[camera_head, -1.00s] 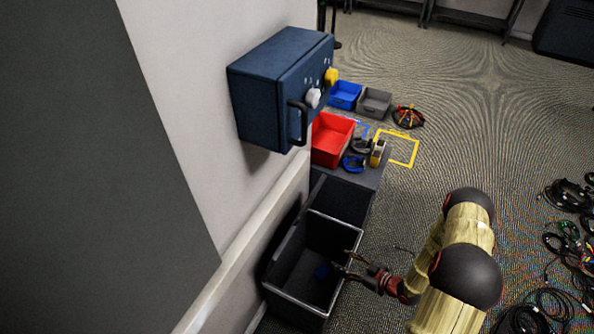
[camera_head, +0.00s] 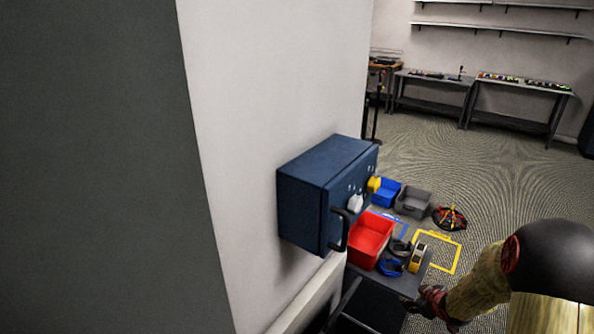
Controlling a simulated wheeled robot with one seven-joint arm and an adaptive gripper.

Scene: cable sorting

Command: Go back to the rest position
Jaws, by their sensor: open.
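My gripper (camera_head: 410,302) shows low in the head view, beside the grey bench and above the dark area at the bottom edge. It is open, and I see nothing held in it. Its fingers are small and dark, and hard to make out. My arm reaches in from the lower right corner and hides part of the floor.
A blue wall cabinet (camera_head: 305,205) juts out above the grey bench (camera_head: 428,276). The bench carries a red bin (camera_head: 371,237), a blue cable coil (camera_head: 391,267) and a yellow spool (camera_head: 418,257). Blue (camera_head: 387,191) and grey (camera_head: 413,202) bins and a cable bundle (camera_head: 450,217) lie beyond. Tables (camera_head: 520,84) stand far back.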

